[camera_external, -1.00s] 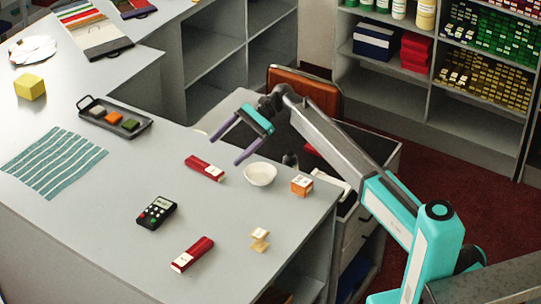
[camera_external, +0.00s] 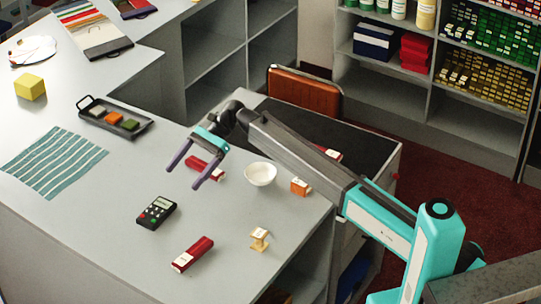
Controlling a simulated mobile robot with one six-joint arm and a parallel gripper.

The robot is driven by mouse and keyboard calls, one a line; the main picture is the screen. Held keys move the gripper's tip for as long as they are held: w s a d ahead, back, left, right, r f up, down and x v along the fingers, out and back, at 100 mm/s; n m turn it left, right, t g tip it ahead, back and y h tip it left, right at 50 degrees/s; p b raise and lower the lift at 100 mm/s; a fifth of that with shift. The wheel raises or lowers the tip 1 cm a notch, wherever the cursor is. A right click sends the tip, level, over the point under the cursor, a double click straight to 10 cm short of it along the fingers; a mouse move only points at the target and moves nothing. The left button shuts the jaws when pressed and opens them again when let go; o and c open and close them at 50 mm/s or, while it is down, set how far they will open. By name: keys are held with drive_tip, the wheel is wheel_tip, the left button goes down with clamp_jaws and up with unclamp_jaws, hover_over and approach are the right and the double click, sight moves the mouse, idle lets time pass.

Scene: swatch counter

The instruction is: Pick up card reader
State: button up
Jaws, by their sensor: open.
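The card reader (camera_external: 156,213) is a small black handheld device with a pale screen and coloured keys. It lies flat on the grey counter (camera_external: 110,235), left of the front red box. My gripper (camera_external: 182,178) has a teal body and two purple fingers. It is open and empty above the counter, up and to the right of the card reader and apart from it. Its fingers partly cover a red box (camera_external: 214,173) behind them.
A white bowl (camera_external: 260,174), an orange box (camera_external: 300,187), a small wooden stand (camera_external: 259,239) and a red box (camera_external: 193,254) stand to the right and front. A dark tray (camera_external: 92,119) and striped teal cloth (camera_external: 50,162) lie left. Counter around the card reader is clear.

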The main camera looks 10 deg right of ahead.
drive_tip(key=p, duration=0.2)
approach(158, 208)
drive_tip(key=shift+s+x, duration=0.25)
drive_tip(key=shift+x, duration=1.75)
drive_tip(key=shift+r, duration=0.15)
drive_tip(key=shift+p+x, duration=0.9)
drive_tip(key=shift+x, duration=1.1)
drive_tip(key=shift+s+a+f, duration=0.25)
drive_tip(key=shift+s+a, duration=0.05)
drive_tip(key=shift+a, duration=0.15)
drive_tip(key=c, duration=1.6)
